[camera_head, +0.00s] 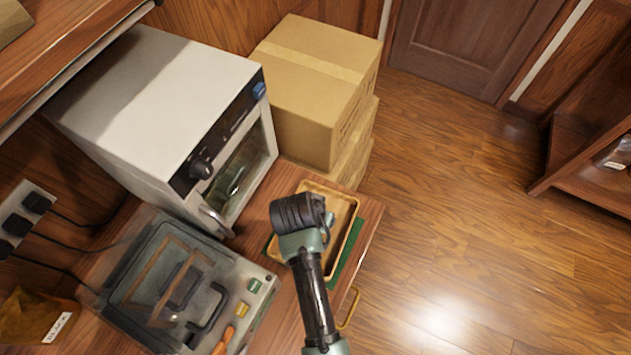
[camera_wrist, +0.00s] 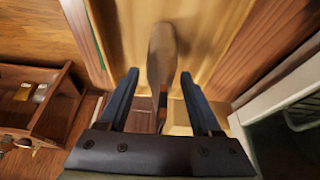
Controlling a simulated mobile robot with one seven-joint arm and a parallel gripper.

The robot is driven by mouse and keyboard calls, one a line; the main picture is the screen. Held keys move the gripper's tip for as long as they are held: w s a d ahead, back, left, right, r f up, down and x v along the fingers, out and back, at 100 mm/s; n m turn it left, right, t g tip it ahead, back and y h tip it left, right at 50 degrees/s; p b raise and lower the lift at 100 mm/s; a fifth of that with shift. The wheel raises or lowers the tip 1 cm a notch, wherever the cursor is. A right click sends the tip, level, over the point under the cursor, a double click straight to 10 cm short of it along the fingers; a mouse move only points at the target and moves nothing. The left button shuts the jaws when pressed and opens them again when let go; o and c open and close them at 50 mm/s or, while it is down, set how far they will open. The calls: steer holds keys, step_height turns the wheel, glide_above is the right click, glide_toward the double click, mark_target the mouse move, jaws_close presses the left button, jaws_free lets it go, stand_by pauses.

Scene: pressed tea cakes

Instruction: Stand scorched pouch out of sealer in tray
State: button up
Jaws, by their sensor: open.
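The light wooden tray (camera_head: 352,205) lies on a green mat by the right edge of the counter, partly hidden under my arm; its pale floor also fills the middle of the wrist view (camera_wrist: 215,40). My gripper (camera_wrist: 158,76) is open over the tray. A narrow grey-brown shape (camera_wrist: 162,50) stands between and beyond the two blue fingers; it looks like a pouch seen edge-on, but I cannot tell whether it touches them. The sealer (camera_head: 180,285), with a see-through lid and dark handle, sits at the lower left in the head view.
A white oven-like cabinet (camera_head: 150,100) and stacked cardboard boxes (camera_head: 315,85) stand behind the tray. A brown labelled packet (camera_head: 32,318) lies left of the sealer. A power strip (camera_head: 25,215) with cables is at the left wall. Open floor (camera_head: 470,220) is at the right.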

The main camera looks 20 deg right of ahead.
steer(key=v, duration=1.2)
stand_by(0.3)
